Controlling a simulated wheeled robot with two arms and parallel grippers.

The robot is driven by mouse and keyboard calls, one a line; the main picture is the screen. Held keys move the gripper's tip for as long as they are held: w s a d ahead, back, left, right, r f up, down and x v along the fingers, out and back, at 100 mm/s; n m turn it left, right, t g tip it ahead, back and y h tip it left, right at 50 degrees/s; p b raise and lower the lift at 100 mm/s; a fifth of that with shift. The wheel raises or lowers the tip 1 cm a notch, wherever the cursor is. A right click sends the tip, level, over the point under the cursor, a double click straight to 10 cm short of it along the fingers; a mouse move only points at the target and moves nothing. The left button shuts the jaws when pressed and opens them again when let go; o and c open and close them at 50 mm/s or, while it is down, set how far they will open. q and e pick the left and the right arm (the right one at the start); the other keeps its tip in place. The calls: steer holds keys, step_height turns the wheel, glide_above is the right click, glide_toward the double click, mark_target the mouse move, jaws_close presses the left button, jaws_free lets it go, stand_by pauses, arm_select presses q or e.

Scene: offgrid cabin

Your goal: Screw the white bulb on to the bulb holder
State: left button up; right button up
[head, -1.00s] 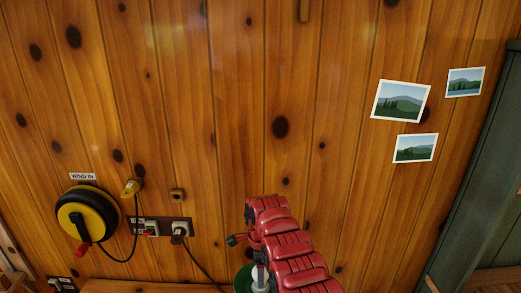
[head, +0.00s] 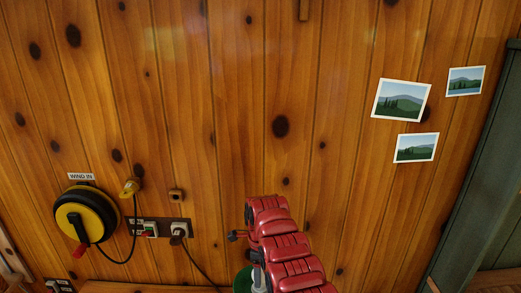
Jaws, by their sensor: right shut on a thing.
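My right arm reaches in from the bottom edge, and my right gripper (head: 259,279) points down at the bottom of the head view. Its fingers are shut on a small pale piece, which looks like the white bulb; the red arm and the frame's edge hide most of it. A green round thing (head: 242,281), perhaps the base of the bulb holder, shows just left of the fingers and is cut off by the bottom edge. I cannot tell whether the bulb touches the holder. My left gripper is not in view.
A pine plank wall fills the view. A yellow and black cable reel (head: 85,217) hangs at the left, beside a socket panel (head: 160,229) with a plugged-in cable. Several small pictures (head: 401,101) hang at the upper right. A green frame (head: 480,180) stands at the right edge.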

steer(key=shift+m+b, duration=1.25)
steer(key=shift+m, duration=0.15)
steer(key=o, duration=0.8)
